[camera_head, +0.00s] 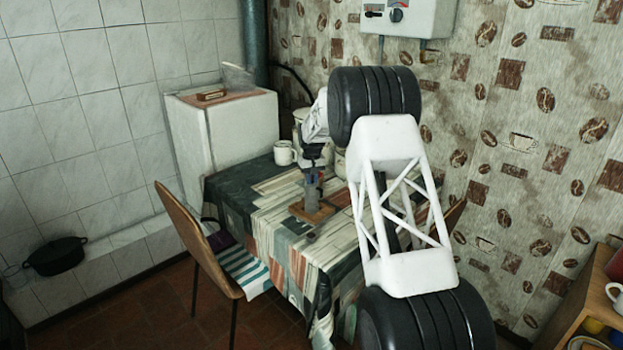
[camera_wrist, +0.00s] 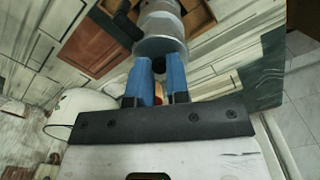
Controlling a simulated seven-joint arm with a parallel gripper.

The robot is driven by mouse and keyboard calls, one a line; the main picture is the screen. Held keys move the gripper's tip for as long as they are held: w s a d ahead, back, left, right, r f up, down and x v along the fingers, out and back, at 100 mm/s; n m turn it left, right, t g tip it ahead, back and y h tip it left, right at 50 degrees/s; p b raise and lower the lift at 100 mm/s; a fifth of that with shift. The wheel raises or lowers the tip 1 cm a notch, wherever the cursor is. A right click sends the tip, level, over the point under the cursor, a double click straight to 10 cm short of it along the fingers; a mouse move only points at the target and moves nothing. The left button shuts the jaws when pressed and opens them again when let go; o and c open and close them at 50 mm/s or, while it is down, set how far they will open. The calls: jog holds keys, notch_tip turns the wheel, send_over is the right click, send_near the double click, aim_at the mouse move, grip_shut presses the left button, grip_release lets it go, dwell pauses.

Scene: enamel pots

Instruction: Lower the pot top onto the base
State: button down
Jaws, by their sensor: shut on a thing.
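My gripper (camera_wrist: 160,64) points down over the table, its two blue fingers close together. They are shut on the dark knob of the metal pot top (camera_wrist: 158,46), whose round grey rim shows just beyond the fingertips. A black handle (camera_wrist: 124,24) sticks out to the left of the metal body. In the head view my gripper (camera_head: 313,172) is above a small wooden board (camera_head: 312,213) on the table. Grey metal shows between gripper and board, too small to separate top from base. The base is mostly hidden, and I cannot tell whether the two touch.
A patterned cloth covers the table (camera_head: 262,205). A white mug (camera_head: 285,153) and a pale enamel pot (camera_head: 300,122) stand behind my gripper. A white cabinet (camera_head: 222,130) is at the back left. A chair (camera_head: 205,245) stands at the table's left side.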

jog(key=shift+f, duration=1.25)
dwell(0.7)
jog(key=c, duration=1)
grip_release()
jog(key=shift+r, duration=0.1)
jog(key=shift+r, duration=3.8)
